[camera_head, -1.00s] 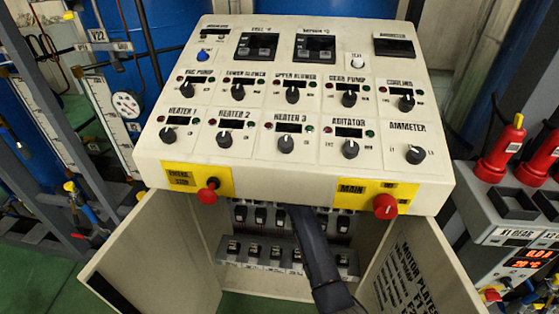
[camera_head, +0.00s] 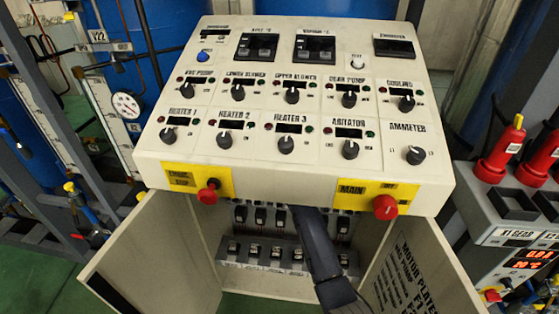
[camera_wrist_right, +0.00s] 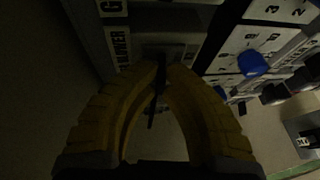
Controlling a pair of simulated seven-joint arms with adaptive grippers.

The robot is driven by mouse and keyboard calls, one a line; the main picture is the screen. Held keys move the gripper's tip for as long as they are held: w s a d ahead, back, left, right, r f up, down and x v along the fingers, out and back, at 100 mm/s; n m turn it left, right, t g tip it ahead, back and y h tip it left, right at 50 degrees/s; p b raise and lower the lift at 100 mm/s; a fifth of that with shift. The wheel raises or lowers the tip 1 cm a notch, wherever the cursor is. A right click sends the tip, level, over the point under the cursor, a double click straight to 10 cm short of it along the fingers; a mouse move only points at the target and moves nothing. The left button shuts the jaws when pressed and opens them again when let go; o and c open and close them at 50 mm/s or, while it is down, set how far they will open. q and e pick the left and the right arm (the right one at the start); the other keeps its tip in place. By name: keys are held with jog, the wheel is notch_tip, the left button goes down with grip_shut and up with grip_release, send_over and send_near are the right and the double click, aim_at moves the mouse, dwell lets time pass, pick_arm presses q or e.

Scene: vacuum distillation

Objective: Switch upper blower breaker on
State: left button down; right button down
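The open cabinet below the control panel holds an upper row of dark breakers (camera_head: 260,215) and a lower row (camera_head: 255,250). My right arm reaches into the cabinet in the head view and covers part of both rows; its gripper is hidden there. In the right wrist view my right gripper (camera_wrist_right: 163,66) has its yellow fingers drawn together at the tips, in front of a grey breaker face. A label ending in "BLOWER" (camera_wrist_right: 122,48) stands beside the tips. A thin dark piece shows between the fingers; I cannot tell what it is. My left gripper is not in view.
The sloped control panel (camera_head: 290,160) overhangs the breakers, with red buttons (camera_head: 385,207) on its front edge. Open cabinet doors stand at the left (camera_head: 150,255) and right (camera_head: 420,270). A blue knob (camera_wrist_right: 252,63) shows in the right wrist view.

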jog(key=c, duration=1.5)
grip_release()
jog(key=shift+s, duration=0.1)
jog(key=v, duration=1.2)
